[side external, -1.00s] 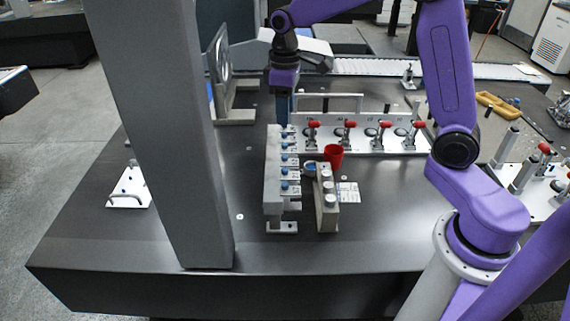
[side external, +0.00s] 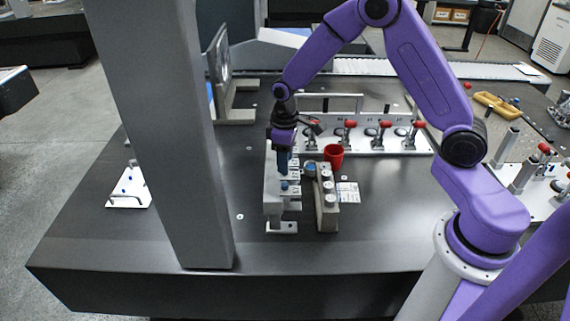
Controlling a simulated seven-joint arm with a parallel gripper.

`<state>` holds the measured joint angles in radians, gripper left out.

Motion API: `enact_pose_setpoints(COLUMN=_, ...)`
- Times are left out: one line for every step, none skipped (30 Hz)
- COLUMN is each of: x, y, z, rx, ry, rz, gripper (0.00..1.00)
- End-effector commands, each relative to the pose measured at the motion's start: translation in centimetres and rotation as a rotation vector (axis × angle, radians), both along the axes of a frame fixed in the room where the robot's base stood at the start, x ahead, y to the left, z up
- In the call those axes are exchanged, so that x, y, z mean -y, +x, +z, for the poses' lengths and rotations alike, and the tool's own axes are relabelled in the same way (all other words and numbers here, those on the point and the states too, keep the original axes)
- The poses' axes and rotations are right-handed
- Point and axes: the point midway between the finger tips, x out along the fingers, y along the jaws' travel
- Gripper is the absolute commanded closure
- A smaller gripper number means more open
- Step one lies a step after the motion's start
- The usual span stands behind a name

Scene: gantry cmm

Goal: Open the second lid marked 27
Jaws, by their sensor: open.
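A grey rack (side external: 272,190) stands upright near the middle of the table, with a row of small blue-knobbed lids along its top. The front lid's blue knob (side external: 284,185) shows clear. The number markings are too small to read, so I cannot tell which lid is marked 27. My gripper (side external: 283,172) is open and points straight down over the front half of the row, just behind the front knob. It hides the lids under and behind it. I cannot tell whether its fingertips touch a lid or knob.
A lower grey block with round caps (side external: 327,205) stands close to the right of the rack. A red cup (side external: 334,155) is behind it. A white panel of red-handled clamps (side external: 390,140) lies farther back. A thick grey column (side external: 170,140) rises at left. The front table is clear.

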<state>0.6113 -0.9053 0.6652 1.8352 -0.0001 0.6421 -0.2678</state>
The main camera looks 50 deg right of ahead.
Motion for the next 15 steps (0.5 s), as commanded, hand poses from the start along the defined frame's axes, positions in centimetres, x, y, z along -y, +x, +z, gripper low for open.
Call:
enact_pose_setpoints(x=0.0, y=0.0, z=-0.7, rx=-0.002, ry=0.0, rz=0.0, gripper=0.54)
enact_pose_setpoints(x=0.0, y=0.0, z=-1.0, rx=-0.002, ry=-0.001, rz=0.0, gripper=0.54)
enact_pose_setpoints(x=0.0, y=0.0, z=-1.4, rx=-0.001, ry=-0.001, rz=0.0, gripper=0.54)
enact_pose_setpoints(x=0.0, y=0.0, z=-1.6, rx=-0.001, ry=-0.001, rz=0.0, gripper=0.54)
enact_pose_setpoints(x=0.0, y=0.0, z=-1.8, rx=-0.001, ry=-0.001, rz=0.0, gripper=0.54)
enact_pose_setpoints(x=0.0, y=0.0, z=-2.0, rx=0.0, ry=0.0, rz=0.0, gripper=0.54)
enact_pose_setpoints(x=0.0, y=0.0, z=-2.2, rx=0.001, ry=0.001, rz=0.0, gripper=0.54)
enact_pose_setpoints(x=0.0, y=0.0, z=-2.3, rx=0.001, ry=0.001, rz=0.0, gripper=0.54)
enact_pose_setpoints(x=0.0, y=0.0, z=-2.3, rx=0.001, ry=0.001, rz=0.0, gripper=0.54)
enact_pose_setpoints(x=0.0, y=0.0, z=-2.4, rx=0.001, ry=0.001, rz=0.0, gripper=0.54)
enact_pose_setpoints(x=0.0, y=0.0, z=-2.4, rx=0.002, ry=0.001, rz=0.0, gripper=0.54)
enact_pose_setpoints(x=0.0, y=0.1, z=-2.4, rx=0.002, ry=0.001, rz=0.0, gripper=0.54)
enact_pose_setpoints(x=0.0, y=0.1, z=-2.4, rx=0.002, ry=0.001, rz=0.0, gripper=0.54)
enact_pose_setpoints(x=0.0, y=0.0, z=-2.4, rx=0.002, ry=0.001, rz=0.0, gripper=0.54)
enact_pose_setpoints(x=0.0, y=0.0, z=-2.4, rx=0.002, ry=0.001, rz=0.0, gripper=0.54)
